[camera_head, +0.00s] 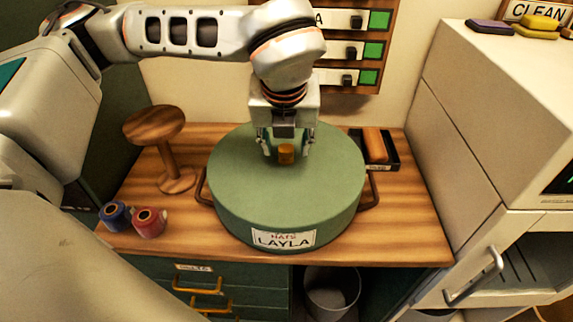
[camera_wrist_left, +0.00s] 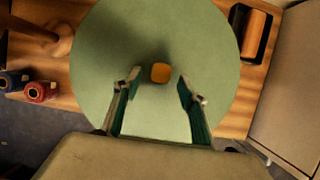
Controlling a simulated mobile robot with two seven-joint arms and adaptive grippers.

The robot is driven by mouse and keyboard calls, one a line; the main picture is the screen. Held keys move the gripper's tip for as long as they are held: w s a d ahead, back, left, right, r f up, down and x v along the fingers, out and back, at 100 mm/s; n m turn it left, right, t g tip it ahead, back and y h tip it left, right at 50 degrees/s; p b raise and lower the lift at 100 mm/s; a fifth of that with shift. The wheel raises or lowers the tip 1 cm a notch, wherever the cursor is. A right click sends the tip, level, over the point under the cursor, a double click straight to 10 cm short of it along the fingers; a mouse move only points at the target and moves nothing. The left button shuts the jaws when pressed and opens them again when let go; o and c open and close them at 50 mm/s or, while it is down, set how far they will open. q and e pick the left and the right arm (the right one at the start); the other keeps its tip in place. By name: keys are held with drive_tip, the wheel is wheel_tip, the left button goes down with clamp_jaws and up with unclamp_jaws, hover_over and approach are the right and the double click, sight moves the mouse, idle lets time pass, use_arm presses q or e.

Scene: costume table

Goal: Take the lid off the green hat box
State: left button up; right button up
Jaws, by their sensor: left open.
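The round green hat box (camera_head: 287,237) stands on the wooden table with a label reading "HATS LAYLA" on its front. In the left wrist view the knob (camera_wrist_left: 160,72) shows between and slightly beyond the two fingertips, with gaps on both sides. I cannot tell exactly how high the fingertips are above the lid. My right gripper is not in view.
A wooden hat stand (camera_head: 155,125) is left of the box, with blue (camera_head: 115,215) and red (camera_head: 149,221) thread spools in front of it. A black tray with an orange block (camera_head: 375,145) sits behind right. A white cabinet (camera_head: 490,120) borders the right side.

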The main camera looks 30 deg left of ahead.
use_arm(q)
drive_tip(key=shift+x, duration=1.45)
drive_tip(key=shift+w+r, duration=0.1)
clamp_jaws()
